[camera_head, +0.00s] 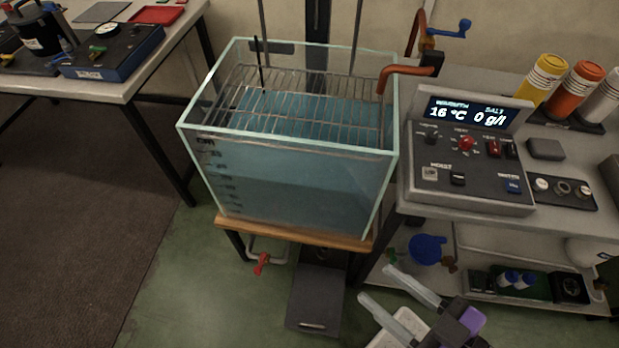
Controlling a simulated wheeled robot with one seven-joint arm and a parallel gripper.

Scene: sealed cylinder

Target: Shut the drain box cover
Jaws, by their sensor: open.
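A dark grey flat panel (316,290), which looks like the drain box cover, lies low under the front of the glass tank. It has a small pale handle or slot (312,325) near its front edge. Its far end runs into shadow under the tank, so I cannot tell its hinge or how far open it stands. My gripper (378,284) is at the lower right, to the right of the panel and apart from it. Its two pale fingers are spread, with nothing between them.
The water-filled glass tank (290,185) with a wire rack stands on a wooden-topped stand (290,233) above the panel. A red-handled drain valve (261,263) hangs at its left. A control bench (470,215) with lower shelves is at the right. Green floor (200,290) is free at left.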

